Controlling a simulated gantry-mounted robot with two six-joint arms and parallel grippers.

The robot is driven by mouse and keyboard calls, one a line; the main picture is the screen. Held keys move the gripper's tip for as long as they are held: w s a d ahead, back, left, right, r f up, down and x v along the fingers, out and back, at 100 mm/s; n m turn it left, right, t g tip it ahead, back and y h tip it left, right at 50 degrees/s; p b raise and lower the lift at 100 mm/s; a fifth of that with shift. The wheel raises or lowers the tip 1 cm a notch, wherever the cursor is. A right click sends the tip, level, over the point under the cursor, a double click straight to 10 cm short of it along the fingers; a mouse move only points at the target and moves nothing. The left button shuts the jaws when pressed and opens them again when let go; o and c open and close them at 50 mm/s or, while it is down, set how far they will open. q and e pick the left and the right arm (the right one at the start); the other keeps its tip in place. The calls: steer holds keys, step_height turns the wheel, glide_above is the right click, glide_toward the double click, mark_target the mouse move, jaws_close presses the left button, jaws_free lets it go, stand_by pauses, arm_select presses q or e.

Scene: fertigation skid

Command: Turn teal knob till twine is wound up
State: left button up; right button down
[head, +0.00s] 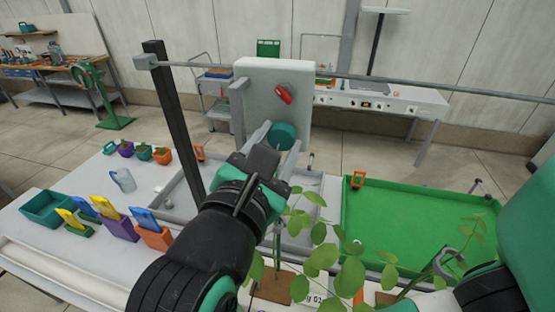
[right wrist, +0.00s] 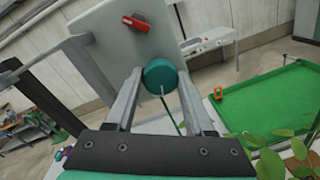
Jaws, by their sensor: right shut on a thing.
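The teal knob (head: 283,135) sits on the front of a pale upright panel (head: 272,85), below a red lever (head: 284,93). My right gripper (head: 279,140) reaches up to the knob from the front and is shut on it. In the right wrist view the knob (right wrist: 161,75) lies between the two grey fingertips (right wrist: 160,82). A thin line (right wrist: 171,112) runs down from the knob's front there, pale above and green below. I cannot tell for sure whether it is the twine. My left gripper is not in view.
A thin metal rail (head: 420,87) runs across, near a dark post (head: 172,120). Leafy plants (head: 320,250) stand close below my right gripper. A green tray (head: 415,225) lies to the right. Small pots and coloured holders (head: 118,222) stand at left.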

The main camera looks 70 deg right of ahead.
steer(key=m+b, duration=0.1)
steer(key=b, duration=0.1)
steer(key=m+b, duration=0.2)
steer(key=shift+f+m, duration=0.25)
steer(key=shift+m, duration=0.05)
steer(key=shift+m+b, duration=0.75)
steer(key=shift+m, duration=0.15)
steer(key=m+b, duration=0.2)
steer(key=m, duration=0.1)
steer(key=shift+r+t, duration=0.15)
steer(key=shift+t, duration=0.25)
steer(key=shift+r+m+y+b, duration=0.1)
steer(key=shift+m+y+b, duration=0.45)
steer(key=shift+m, duration=1.35)
steer(key=shift+h, duration=0.25)
steer(key=shift+c, duration=1.4)
jaws_free()
steer(key=shift+a, duration=0.1)
